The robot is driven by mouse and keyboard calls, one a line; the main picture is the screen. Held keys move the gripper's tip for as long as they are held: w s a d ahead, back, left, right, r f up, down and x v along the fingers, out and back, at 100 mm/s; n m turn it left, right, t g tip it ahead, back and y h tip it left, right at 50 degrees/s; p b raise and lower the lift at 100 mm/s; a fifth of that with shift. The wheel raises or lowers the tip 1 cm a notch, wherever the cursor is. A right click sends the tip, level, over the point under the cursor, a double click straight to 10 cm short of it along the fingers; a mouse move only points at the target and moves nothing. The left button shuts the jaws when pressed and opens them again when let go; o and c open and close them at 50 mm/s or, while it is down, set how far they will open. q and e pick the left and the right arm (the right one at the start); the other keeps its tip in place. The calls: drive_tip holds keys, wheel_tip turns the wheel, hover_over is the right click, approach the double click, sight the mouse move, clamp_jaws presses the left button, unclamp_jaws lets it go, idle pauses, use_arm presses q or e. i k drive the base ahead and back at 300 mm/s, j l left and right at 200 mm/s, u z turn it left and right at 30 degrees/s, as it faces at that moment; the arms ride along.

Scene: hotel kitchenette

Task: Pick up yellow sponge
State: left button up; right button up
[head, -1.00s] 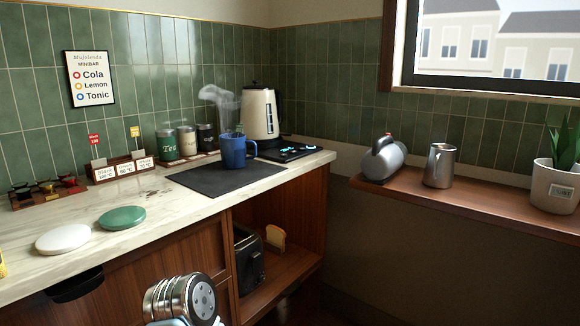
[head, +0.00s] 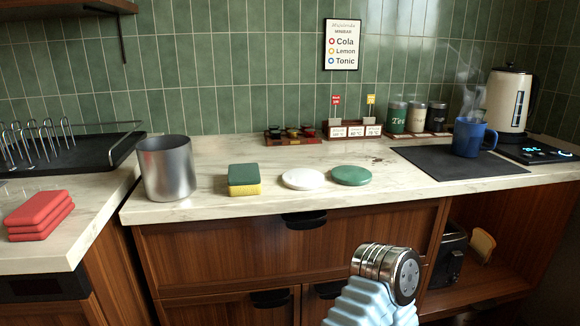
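The yellow sponge (head: 245,189) lies on the marble counter, left of the white disc. Its lower layer is yellow and its top layer is dark green. A metal and light blue part of my own arm shows at the bottom, right of centre, below the counter front. No fingertips of either gripper show. Nothing touches the sponge except the counter.
A metal canister (head: 167,168) stands left of the sponge. A white disc (head: 303,179) and a green disc (head: 351,175) lie to its right. Red folded cloths (head: 39,216) and a dish rack (head: 70,160) are further left. A blue mug (head: 467,139) stands on a dark mat (head: 425,165).

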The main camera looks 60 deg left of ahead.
sight(243, 179)
drive_tip(key=l+u, duration=0.15)
drive_tip(key=u, duration=1.4)
drive_tip(key=j+u, duration=0.1)
drive_tip(key=u, duration=0.65)
drive_tip(key=i+l, duration=0.05)
